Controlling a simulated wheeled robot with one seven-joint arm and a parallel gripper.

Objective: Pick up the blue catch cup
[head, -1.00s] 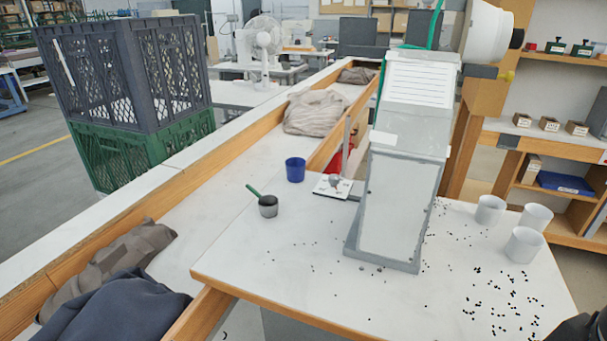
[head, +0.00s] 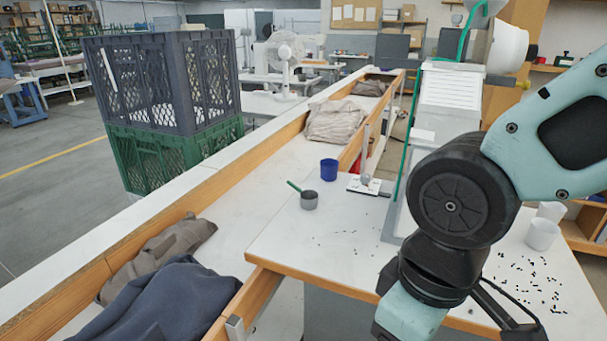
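The blue catch cup (head: 329,170) stands upright near the back left edge of the white press table (head: 300,235), just left of the small plate at the press. It looks open at the top; its inside is mostly hidden. My arm reaches in from the right, in front of the press. Dark parts that look like my gripper (head: 512,318) show at the lower right, over the table's front edge, well away from the cup. The fingertips are not clear, so whether it is open or shut does not show.
The eyelet press (head: 447,95) is partly behind my arm. White cups (head: 542,233) and scattered black eyelets (head: 530,280) are at right. Cloths (head: 160,300) lie in the left trough.

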